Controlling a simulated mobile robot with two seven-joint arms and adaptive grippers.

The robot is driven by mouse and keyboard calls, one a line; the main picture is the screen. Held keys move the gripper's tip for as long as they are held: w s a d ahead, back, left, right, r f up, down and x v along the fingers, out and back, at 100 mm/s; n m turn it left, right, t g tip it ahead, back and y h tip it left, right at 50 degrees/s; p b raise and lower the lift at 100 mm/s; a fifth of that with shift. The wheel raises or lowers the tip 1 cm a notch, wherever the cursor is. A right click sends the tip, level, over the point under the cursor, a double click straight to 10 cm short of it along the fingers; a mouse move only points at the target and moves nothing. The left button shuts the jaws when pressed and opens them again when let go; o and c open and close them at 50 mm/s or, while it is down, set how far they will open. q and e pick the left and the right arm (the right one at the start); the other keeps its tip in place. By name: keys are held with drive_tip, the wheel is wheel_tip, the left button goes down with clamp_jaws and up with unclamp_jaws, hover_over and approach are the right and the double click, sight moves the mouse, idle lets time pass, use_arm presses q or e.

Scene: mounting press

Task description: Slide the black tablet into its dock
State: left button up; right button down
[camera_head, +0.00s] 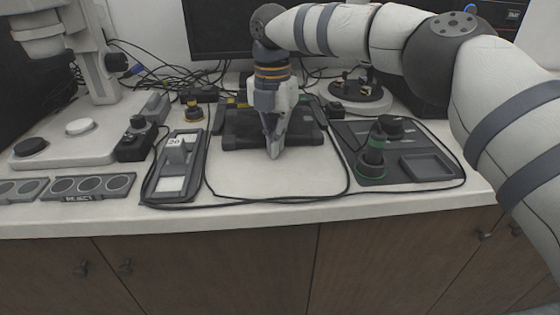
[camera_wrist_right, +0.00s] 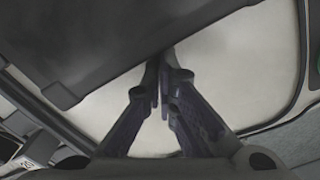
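The black tablet (camera_head: 245,143) lies flat on the white counter below the monitor. Dark sloped side rails, apparently its dock (camera_head: 229,114), flank it and run toward the back. My right gripper (camera_head: 274,152) points down at the tablet's near edge. In the right wrist view its fingertips (camera_wrist_right: 160,60) are together, with nothing visible between them, right by the edge of the tablet (camera_wrist_right: 90,40). I cannot tell whether they touch it. The gripper hides the middle of the tablet and part of the dock. My left gripper is out of view.
A grey tray with a "20" card (camera_head: 176,142) stands to the left. A black cable (camera_head: 285,201) loops across the counter in front of the tablet. The counter (camera_head: 310,175) inside the loop is clear.

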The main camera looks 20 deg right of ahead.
sight(252, 154)
drive_tip(key=shift+w+d+f+b, duration=0.15)
drive_tip(key=shift+w+f+b, duration=0.1)
drive_tip(key=shift+w+b, duration=0.6)
drive_tip(key=shift+s+r, duration=0.1)
drive_tip(key=shift+r, duration=0.2)
drive_tip(key=shift+s+r+p, duration=0.25)
drive_tip(key=shift+s+p, duration=0.2)
drive_tip(key=shift+p, duration=0.5)
drive_tip(key=shift+a+f, duration=0.2)
drive_tip(key=a, duration=0.1)
drive_tip(key=a+b, duration=0.1)
drive_tip(key=w+a+f+b, duration=0.1)
drive_tip(key=shift+a, duration=0.4)
drive_tip(key=shift+a+r, duration=0.25)
drive_tip(key=shift+a, duration=0.1)
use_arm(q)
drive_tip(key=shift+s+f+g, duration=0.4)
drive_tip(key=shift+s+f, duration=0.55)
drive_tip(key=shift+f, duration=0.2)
use_arm(e)
drive_tip(key=shift+r, duration=0.1)
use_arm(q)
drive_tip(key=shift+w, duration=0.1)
use_arm(e)
drive_tip(key=shift+w+d, duration=0.1)
